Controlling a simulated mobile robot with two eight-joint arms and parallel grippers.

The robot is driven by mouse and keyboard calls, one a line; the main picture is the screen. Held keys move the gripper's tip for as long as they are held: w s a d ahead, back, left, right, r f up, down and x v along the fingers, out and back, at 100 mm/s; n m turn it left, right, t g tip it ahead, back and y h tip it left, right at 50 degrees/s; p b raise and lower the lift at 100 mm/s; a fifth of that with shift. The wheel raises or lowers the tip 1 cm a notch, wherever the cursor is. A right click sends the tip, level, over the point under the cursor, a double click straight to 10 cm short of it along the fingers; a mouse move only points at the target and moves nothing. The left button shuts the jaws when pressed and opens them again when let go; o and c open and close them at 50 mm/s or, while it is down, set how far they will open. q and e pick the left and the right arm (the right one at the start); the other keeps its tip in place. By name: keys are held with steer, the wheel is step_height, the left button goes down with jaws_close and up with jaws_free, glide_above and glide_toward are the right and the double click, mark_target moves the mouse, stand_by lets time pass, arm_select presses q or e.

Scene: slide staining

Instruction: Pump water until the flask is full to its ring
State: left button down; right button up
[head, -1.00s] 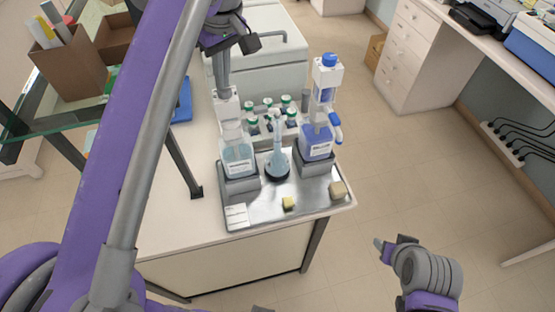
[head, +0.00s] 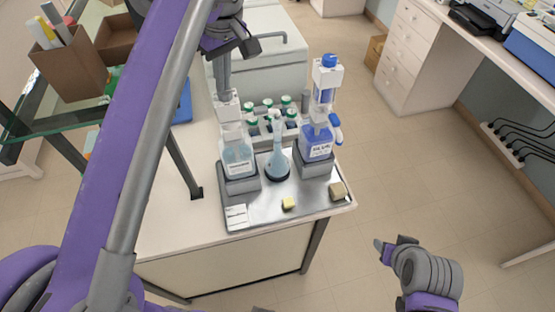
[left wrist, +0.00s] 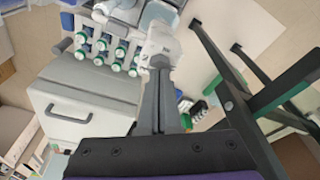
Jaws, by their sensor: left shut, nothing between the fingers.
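The flask (head: 278,166) stands upright on the steel tray between two bottles, with pale blue liquid in its body and a narrow neck. The left bottle (head: 238,160) holds pale blue liquid and has a white pump head (head: 228,108). My left gripper (head: 224,88) is shut and empty, pointing down with its fingertips at the pump head. In the left wrist view the shut fingers (left wrist: 160,62) meet the white pump top (left wrist: 160,42). The flask's ring and exact level are too small to tell. Part of my right arm shows at lower right; its jaw state is unclear.
The right bottle (head: 317,146) holds darker blue liquid, with a blue-capped top. Several green-capped bottles (head: 287,101) stand in a rack behind. The steel tray (head: 260,211) also carries a yellow block (head: 288,203), a tan block (head: 337,191) and a label card (head: 236,216).

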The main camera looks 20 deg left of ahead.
arm_select(q)
steer(key=shift+r+p, duration=0.85)
steer(key=shift+r, duration=0.6)
steer(key=shift+w+r, duration=0.15)
steer(key=shift+r, duration=0.3)
steer(key=shift+s+r, duration=0.2)
steer(key=shift+r, duration=0.6)
steer(key=shift+w, duration=0.1)
arm_select(e)
steer(key=w+r, duration=0.2)
steer(key=r, duration=0.1)
arm_select(q)
steer(key=shift+r, duration=0.1)
